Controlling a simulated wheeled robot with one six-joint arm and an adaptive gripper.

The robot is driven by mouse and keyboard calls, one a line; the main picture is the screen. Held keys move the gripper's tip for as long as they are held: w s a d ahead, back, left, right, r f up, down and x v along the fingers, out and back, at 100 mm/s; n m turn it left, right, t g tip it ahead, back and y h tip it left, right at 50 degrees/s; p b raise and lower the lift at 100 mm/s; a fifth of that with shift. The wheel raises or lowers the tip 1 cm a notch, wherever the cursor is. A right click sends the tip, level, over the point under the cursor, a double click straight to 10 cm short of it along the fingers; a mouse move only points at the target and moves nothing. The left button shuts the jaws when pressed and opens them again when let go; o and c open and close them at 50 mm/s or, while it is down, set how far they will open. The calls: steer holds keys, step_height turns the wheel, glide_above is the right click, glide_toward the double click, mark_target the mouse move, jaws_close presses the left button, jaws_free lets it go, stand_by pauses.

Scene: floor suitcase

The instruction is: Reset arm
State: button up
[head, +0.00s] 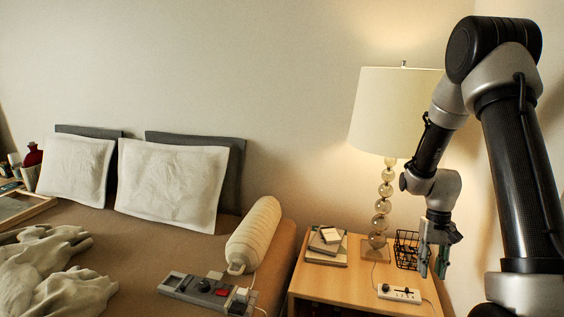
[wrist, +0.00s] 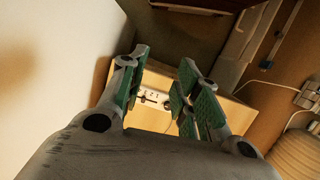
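My gripper (head: 432,262) hangs from my arm at the right of the head view, pointing down over the right part of the nightstand (head: 335,285). In the wrist view my gripper (wrist: 160,92) has its two green-padded fingers apart, with nothing between them. Beyond the gap lies a white power strip (wrist: 153,98) on the nightstand. The same strip shows in the head view (head: 399,293), to the left of and below the fingers. Any contact between the fingers and the wire basket (head: 405,250) cannot be told.
A lamp (head: 395,110) with a stacked-ball stem stands behind my gripper. Small boxes (head: 327,240) lie on the nightstand's left. A bed (head: 130,245) with pillows (head: 170,183), a white ribbed roll (head: 254,235) and a grey device (head: 205,290) fills the left.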

steer(key=s+a+r+t, duration=0.2)
steer(key=s+r, duration=0.4)
steer(key=r, duration=0.3)
steer(key=s+a+r+n+t, duration=0.1)
steer(key=s+a+r+t, duration=0.1)
steer(key=s+r, duration=0.4)
steer(key=s+a+r+n+t, duration=0.1)
steer(key=s+r, duration=0.6)
steer(key=r, duration=0.7)
steer(key=shift+a+r+t, duration=0.2)
steer(key=shift+a+t, duration=0.5)
steer(key=shift+t, duration=0.5)
